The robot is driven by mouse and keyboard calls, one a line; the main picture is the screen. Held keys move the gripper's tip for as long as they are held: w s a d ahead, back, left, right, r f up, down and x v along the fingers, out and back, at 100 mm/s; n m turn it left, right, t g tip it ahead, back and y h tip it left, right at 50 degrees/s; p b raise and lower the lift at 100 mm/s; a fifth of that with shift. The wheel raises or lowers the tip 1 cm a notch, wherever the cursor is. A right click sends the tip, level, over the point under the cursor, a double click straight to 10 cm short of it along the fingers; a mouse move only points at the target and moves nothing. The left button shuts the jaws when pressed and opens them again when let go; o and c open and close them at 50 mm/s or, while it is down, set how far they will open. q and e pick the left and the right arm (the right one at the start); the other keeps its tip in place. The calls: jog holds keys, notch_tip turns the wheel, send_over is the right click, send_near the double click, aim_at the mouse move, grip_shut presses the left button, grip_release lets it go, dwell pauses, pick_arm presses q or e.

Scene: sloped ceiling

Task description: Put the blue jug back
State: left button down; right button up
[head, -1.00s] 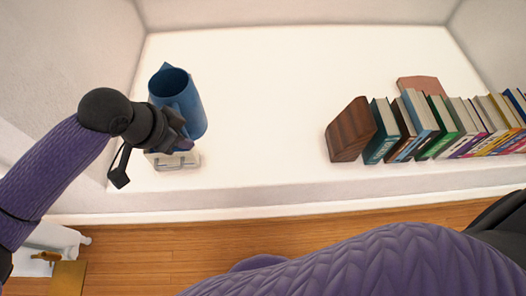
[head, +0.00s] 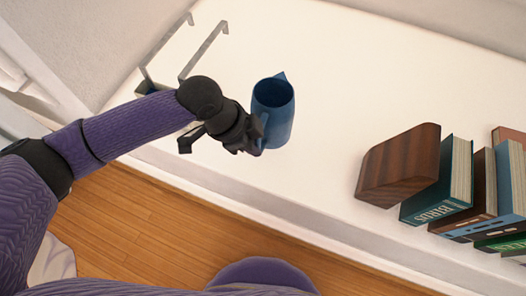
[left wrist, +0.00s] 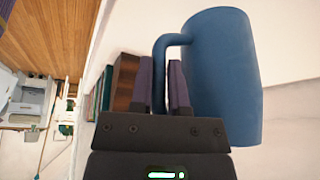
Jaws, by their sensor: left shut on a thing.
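The blue jug (head: 274,112) is upright over the white shelf in the head view, its handle toward my left gripper. My left gripper (head: 254,141) is shut on the jug's handle. In the left wrist view the handle of the blue jug (left wrist: 222,75) passes between the two purple fingers of my left gripper (left wrist: 161,85). I cannot tell whether the jug's base touches the shelf. My right gripper is not in view.
The white shelf (head: 320,70) has free room around the jug. A wooden bookend (head: 398,168) and a row of books (head: 447,185) stand to the right. A metal bracket-like frame (head: 203,48) is behind my left arm. Wooden floor (head: 150,215) lies below the shelf's edge.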

pick_arm(q)
notch_tip(320, 180, down, 6)
jog(key=b, duration=0.3)
jog(key=shift+r, duration=0.4)
jog(key=shift+f, duration=0.1)
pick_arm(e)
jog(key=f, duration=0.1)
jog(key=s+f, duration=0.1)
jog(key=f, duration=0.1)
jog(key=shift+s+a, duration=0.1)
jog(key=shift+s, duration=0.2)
pick_arm(q)
jog(key=c, duration=0.6)
grip_release()
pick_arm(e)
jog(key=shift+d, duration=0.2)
